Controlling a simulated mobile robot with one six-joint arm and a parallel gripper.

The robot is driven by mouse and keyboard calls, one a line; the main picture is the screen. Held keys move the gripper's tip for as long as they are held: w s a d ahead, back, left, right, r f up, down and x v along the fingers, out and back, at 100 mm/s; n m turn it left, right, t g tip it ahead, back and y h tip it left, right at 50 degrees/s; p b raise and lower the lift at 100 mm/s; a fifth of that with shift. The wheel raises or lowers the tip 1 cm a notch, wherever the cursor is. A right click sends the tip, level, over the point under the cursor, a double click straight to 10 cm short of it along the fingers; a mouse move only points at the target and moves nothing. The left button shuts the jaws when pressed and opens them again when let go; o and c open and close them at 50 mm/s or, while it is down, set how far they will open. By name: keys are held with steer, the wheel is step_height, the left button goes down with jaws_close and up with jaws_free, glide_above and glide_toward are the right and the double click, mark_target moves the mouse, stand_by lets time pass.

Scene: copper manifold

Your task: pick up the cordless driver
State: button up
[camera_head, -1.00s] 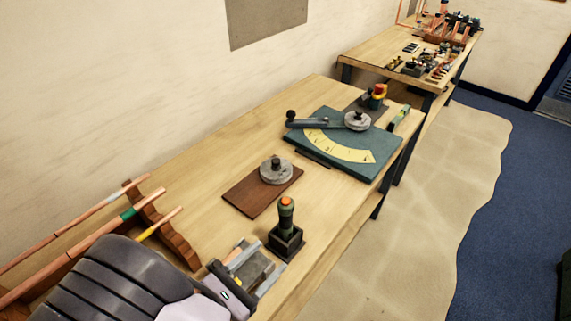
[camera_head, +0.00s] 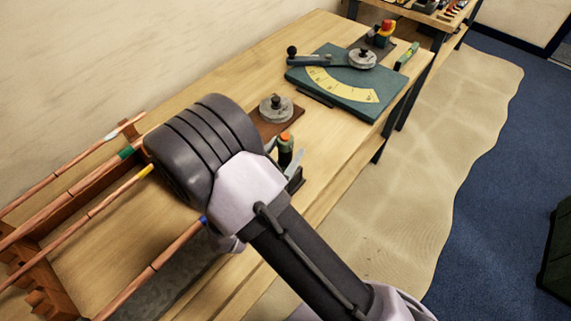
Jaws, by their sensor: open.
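The cordless driver (camera_head: 285,148), a dark green upright handle with an orange top, stands in a dark square holder (camera_head: 296,181) near the table's front edge. My arm hides its lower part and much of the holder. My gripper (camera_head: 283,153) is mostly hidden behind my wrist. Its grey finger parts show on either side of the driver's upper part, and it is open. I cannot tell whether the fingers touch the driver.
A brown board with a round grey weight (camera_head: 275,108) lies just behind the driver. A teal plate with a yellow scale (camera_head: 345,85) is farther along the table. Copper tubes (camera_head: 75,187) lie on wooden racks at left. The wall runs along the table's back.

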steer(key=shift+w+d, duration=0.2)
steer(key=shift+w, duration=0.2)
steer(key=shift+a, duration=0.1)
jaws_close()
step_height(320, 180, up, 19)
steer(key=p, duration=0.9)
steer(key=shift+p, duration=0.4)
